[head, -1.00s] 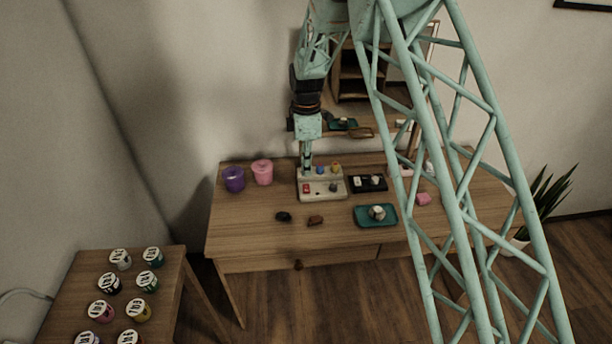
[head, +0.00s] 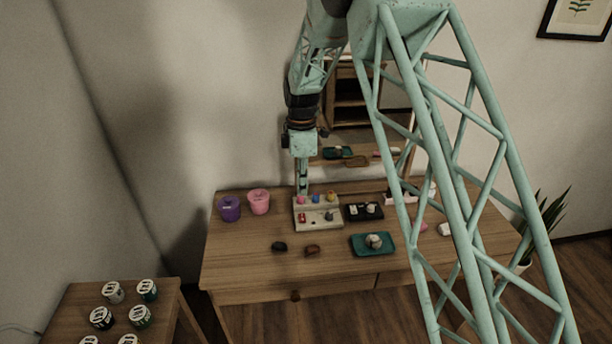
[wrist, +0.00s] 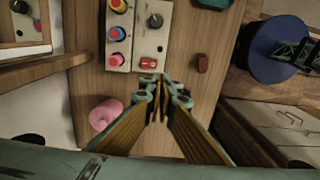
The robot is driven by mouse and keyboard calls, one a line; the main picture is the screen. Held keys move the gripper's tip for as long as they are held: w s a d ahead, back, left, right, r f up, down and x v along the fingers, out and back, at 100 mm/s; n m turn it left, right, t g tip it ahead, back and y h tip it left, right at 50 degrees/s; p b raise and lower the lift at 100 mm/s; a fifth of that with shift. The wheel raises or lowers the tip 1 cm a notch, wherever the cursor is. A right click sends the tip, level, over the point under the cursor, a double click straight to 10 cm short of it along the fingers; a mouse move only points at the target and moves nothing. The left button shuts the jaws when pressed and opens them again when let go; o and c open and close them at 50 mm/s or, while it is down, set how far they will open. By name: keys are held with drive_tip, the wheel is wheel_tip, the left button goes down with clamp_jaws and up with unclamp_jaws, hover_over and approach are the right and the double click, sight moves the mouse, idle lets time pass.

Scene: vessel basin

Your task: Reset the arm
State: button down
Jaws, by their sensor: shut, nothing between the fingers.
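My gripper (head: 302,192) hangs pointing down above the back left of a beige control panel (head: 331,224) on the desk. In the wrist view the fingertips (wrist: 160,98) are together with nothing between them, seen just off the panel's end with the red switch. The panel has a pink knob (wrist: 116,60), a blue knob (wrist: 117,34), a yellow knob (wrist: 119,6), a red switch (wrist: 148,63) and a black knob (wrist: 155,20). The gap between fingertips and panel is hard to judge.
A black tray (head: 374,216) and a teal tray (head: 362,251) lie right. Dark and brown lumps lie in front. A mirror stands behind. Several labelled jars fill the side table (head: 75,300).

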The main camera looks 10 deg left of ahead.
drive_tip(key=s+d+r+m+t, duration=0.1)
drive_tip(key=s+d+r+m, duration=0.2)
drive_tip(key=s+d+r, duration=0.55)
drive_tip(key=s+d+r+m, duration=0.4)
drive_tip(key=s+d+r, duration=0.15)
drive_tip(key=r, duration=0.65)
drive_tip(key=s+d+r+m+t, duration=0.1)
drive_tip(key=s+d+r+m, duration=0.2)
drive_tip(key=s+d+r, duration=0.55)
drive_tip(key=s+d+r+m+t, duration=0.1)
drive_tip(key=s+d+r+m, duration=0.2)
drive_tip(key=s, duration=0.4)
drive_tip(key=s+d+r+m, duration=0.1)
drive_tip(key=s+r+m, duration=0.1)
drive_tip(key=s+r, duration=0.35)
drive_tip(key=s+d+f+m, duration=0.1)
drive_tip(key=s+d+m, duration=0.1)
drive_tip(key=s, duration=0.8)
drive_tip(key=s+d+f+m+t+b, duration=0.1)
drive_tip(key=s+d+f+m, duration=0.1)
drive_tip(key=s, duration=0.8)
drive_tip(key=shift+d+f+m, duration=0.25)
drive_tip(key=shift+d+m, duration=0.05)
drive_tip(key=shift+m, duration=0.5)
